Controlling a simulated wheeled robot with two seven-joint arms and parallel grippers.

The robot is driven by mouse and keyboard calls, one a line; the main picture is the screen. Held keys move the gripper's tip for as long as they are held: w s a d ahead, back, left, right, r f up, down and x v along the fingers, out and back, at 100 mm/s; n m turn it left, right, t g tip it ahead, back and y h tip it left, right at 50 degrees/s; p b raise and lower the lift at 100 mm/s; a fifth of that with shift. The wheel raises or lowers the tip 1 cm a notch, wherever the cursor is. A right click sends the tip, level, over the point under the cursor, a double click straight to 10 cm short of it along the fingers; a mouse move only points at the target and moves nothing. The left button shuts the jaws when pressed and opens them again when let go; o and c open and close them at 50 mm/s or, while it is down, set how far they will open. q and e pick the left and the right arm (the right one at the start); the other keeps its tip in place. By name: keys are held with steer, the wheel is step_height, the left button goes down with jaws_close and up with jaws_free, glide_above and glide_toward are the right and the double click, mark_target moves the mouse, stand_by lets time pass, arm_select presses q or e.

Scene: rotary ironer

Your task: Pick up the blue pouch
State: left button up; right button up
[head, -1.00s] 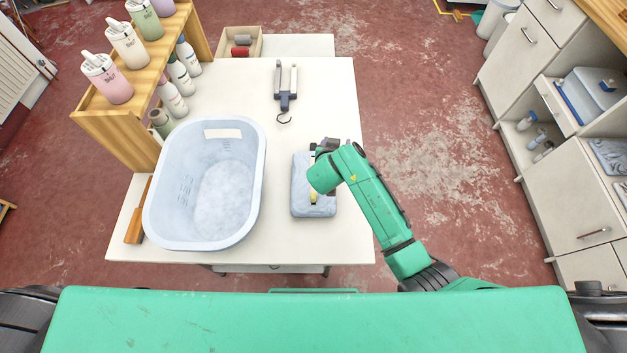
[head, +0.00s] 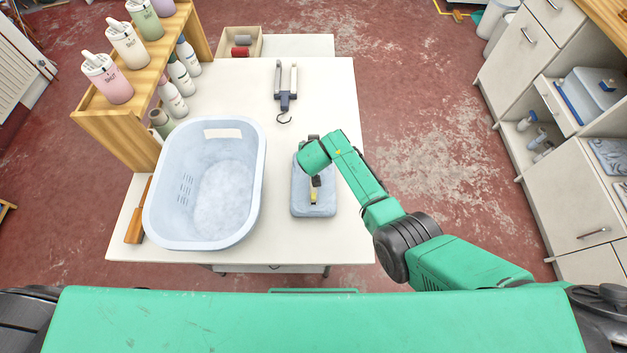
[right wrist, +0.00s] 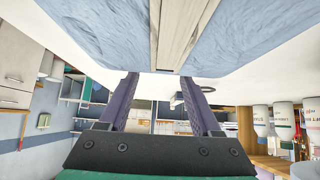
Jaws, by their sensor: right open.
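The blue pouch (head: 314,208) is a light blue, rounded rectangle lying on the white table, right of the tub. It has a small yellowish patch on top. My right arm's green end covers its far part in the head view. In the right wrist view the pouch (right wrist: 240,30) fills the top, with a pale wood-like strip across its middle. My right gripper (right wrist: 160,77) is open, its two dark fingers apart near the pouch edge, with nothing seen held between them. Whether they touch the pouch cannot be told. My left gripper is not in view.
A pale blue tub (head: 160,226) with whitish contents stands left of the pouch. A two-pronged tool with a hook (head: 285,98) lies beyond. A wooden shelf (head: 100,125) with several bottles is at left. Table is clear right of the pouch; cabinets (head: 570,200) stand farther right.

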steer(key=shift+x, duration=0.85)
steer(key=shift+a, duration=0.1)
jaws_close()
step_height(320, 180, up, 10)
